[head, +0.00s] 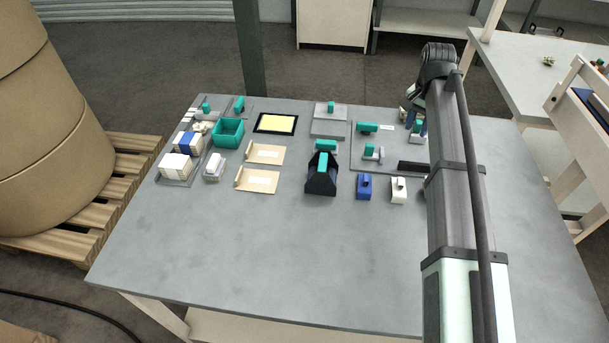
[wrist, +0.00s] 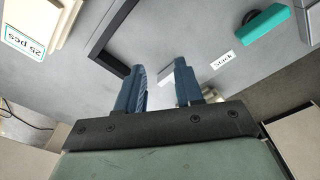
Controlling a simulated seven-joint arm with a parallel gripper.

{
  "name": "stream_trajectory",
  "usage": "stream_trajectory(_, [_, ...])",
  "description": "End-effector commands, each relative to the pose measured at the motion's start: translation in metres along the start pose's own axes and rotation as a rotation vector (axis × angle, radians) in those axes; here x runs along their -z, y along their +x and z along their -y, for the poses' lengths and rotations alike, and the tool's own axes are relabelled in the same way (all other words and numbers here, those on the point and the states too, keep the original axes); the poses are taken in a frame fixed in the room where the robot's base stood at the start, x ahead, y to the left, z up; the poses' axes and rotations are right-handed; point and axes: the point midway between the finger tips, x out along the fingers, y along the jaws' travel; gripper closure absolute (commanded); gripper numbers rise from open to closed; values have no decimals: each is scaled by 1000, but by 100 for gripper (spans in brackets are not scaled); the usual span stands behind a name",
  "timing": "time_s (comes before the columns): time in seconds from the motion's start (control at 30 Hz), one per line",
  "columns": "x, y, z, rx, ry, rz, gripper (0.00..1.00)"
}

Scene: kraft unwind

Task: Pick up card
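Several flat pieces could be the card, and I cannot tell which is meant. A pale yellow sheet (head: 275,123) lies in a black frame near the table's back. Two tan flat pieces with white labels, one behind (head: 265,153) and one in front (head: 258,180), lie left of the middle. My gripper (head: 416,123) is at the table's back right, well to the right of these pieces. In the wrist view my gripper (wrist: 159,68) has its two blue fingers apart, with nothing between them.
A small "Stack" label (wrist: 222,60) and a teal piece (wrist: 265,25) lie near the fingers. A teal open bin (head: 228,133), a dark holder (head: 321,177), a blue block (head: 363,187) and a white block (head: 398,190) stand on the table. The table's front is clear.

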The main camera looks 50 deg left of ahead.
Motion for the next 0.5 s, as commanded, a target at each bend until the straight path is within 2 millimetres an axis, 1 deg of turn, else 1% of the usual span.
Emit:
stream_trajectory(0.03, [-6, -6, 33, 16, 5, 0, 64])
stream_trajectory(0.1, [-22, -12, 68, 34, 6, 5, 64])
stream_trajectory(0.17, [-39, -16, 94, 43, -7, 8, 64])
stream_trajectory(0.2, [-52, -19, 109, 46, -24, 11, 64])
stream_trajectory(0.27, [-74, -23, 130, 47, -59, 16, 64])
stream_trajectory(0.3, [-89, -26, 142, 46, -86, 20, 64])
stream_trajectory(0.37, [-113, -30, 161, 44, -130, 25, 64])
stream_trajectory(0.4, [-128, -33, 172, 44, -159, 28, 64])
stream_trajectory(0.47, [-152, -37, 190, 42, -201, 32, 64])
stream_trajectory(0.5, [-168, -40, 200, 41, -229, 35, 64])
